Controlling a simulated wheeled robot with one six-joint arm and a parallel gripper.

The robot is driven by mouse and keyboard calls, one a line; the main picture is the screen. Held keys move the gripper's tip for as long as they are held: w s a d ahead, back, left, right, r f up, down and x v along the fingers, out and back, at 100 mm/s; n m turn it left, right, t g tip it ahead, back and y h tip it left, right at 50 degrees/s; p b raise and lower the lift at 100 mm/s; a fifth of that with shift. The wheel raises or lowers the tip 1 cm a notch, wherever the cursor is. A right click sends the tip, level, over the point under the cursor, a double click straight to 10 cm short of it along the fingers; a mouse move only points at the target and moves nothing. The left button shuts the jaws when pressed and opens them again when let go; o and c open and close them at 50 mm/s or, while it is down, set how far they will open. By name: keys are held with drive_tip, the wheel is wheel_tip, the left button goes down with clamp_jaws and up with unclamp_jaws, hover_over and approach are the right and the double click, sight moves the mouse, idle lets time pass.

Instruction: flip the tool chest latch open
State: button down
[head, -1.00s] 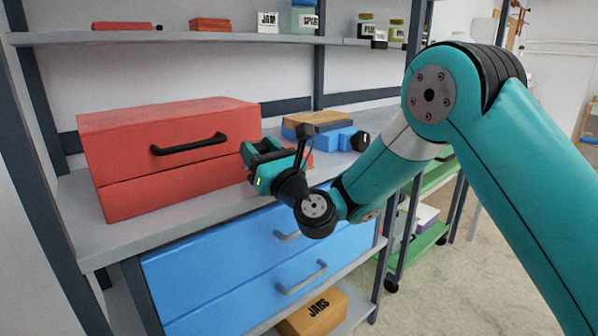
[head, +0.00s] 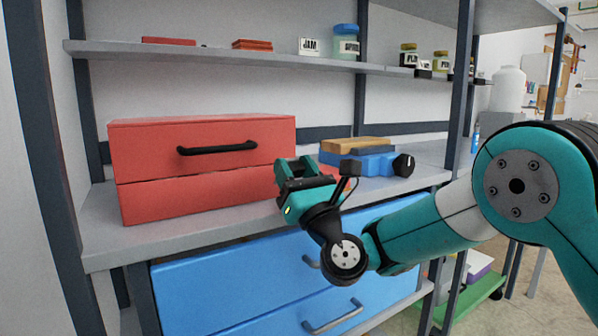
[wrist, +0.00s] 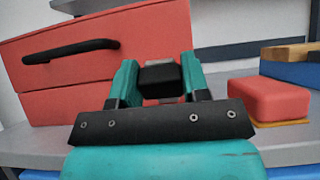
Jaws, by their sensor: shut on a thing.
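The red tool chest (head: 150,165) stands on the grey shelf, with a black bar handle (head: 218,148) on its upper front. The seam between lid and base looks closed. My gripper (head: 302,168) is at the chest's right front end and hides that part in the head view. In the wrist view, the two teal fingers (wrist: 160,85) stand either side of a black block, which looks like the latch (wrist: 160,76), at the chest's right end. The jaws are shut on it. A little red shows below it. The latch's exact position is hard to tell.
Right of the gripper, a red block with a yellowish underside (wrist: 270,98) lies on the shelf. Behind it is a blue item with a wooden top (head: 358,160). Blue drawers (head: 240,285) are below, and an upper shelf (head: 230,52) holds jars and small boxes.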

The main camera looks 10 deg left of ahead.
drive_tip(key=c, duration=0.6)
unclamp_jaws()
drive_tip(key=shift+s+d+f+b, duration=0.25)
drive_tip(key=shift+f+b, duration=0.25)
drive_tip(key=shift+b, duration=0.35)
drive_tip(key=b+v, duration=1.6)
drive_tip(key=b, duration=0.4)
drive_tip(key=shift+s+d, duration=0.2)
drive_tip(key=shift+r, duration=0.15)
